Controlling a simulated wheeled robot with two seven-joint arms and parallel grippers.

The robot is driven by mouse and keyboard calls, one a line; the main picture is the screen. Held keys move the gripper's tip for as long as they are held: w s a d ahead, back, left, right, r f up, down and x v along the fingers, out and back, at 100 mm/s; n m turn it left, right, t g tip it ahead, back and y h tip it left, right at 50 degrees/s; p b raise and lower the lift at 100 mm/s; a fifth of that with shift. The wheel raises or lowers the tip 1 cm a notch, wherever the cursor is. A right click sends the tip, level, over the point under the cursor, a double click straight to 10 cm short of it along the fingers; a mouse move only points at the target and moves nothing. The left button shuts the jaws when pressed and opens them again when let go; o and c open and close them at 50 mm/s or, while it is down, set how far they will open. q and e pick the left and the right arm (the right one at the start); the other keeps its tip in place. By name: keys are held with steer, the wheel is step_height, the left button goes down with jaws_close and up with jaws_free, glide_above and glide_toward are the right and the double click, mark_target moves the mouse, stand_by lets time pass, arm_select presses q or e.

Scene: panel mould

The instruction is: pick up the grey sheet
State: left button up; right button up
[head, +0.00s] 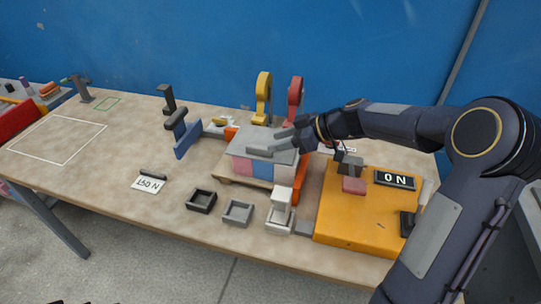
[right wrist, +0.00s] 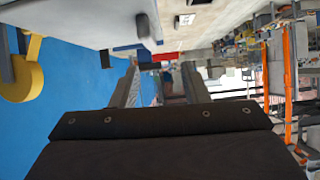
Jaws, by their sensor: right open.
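The grey sheet (head: 250,136) lies flat on top of a stack of pink, blue and white blocks (head: 262,168) in the middle of the table in the head view. My right gripper (head: 272,142) comes in from the right over the sheet, its fingers pointing left across it. I cannot tell whether the fingers touch the sheet. In the right wrist view my right gripper (right wrist: 160,80) has its two fingers apart, with no sheet seen between them. My left gripper is not in view.
A yellow hook-shaped piece (head: 263,97) and a red one (head: 295,100) stand behind the stack. An orange platform (head: 350,220) with a "0 N" display (head: 395,180) is on the right. Small trays (head: 238,212) stand in front. The table's left part is mostly clear.

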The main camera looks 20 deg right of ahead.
mark_target(261, 147)
steer(key=shift+w+d+f, duration=0.25)
steer(key=shift+w+f, duration=0.35)
steer(key=shift+f, duration=0.05)
steer(key=shift+w+a+f+t, duration=0.1)
steer(key=shift+w+f+t, duration=0.1)
steer(key=shift+t, duration=0.1)
steer(key=p+x, duration=0.1)
steer(key=x, duration=0.2)
steer(key=p+x, duration=0.1)
steer(key=x, duration=0.2)
steer(key=shift+s+a+f, duration=0.15)
steer(key=shift+a+f, duration=0.05)
steer(key=shift+a, duration=0.05)
steer(key=shift+w+a+f, duration=0.25)
jaws_close()
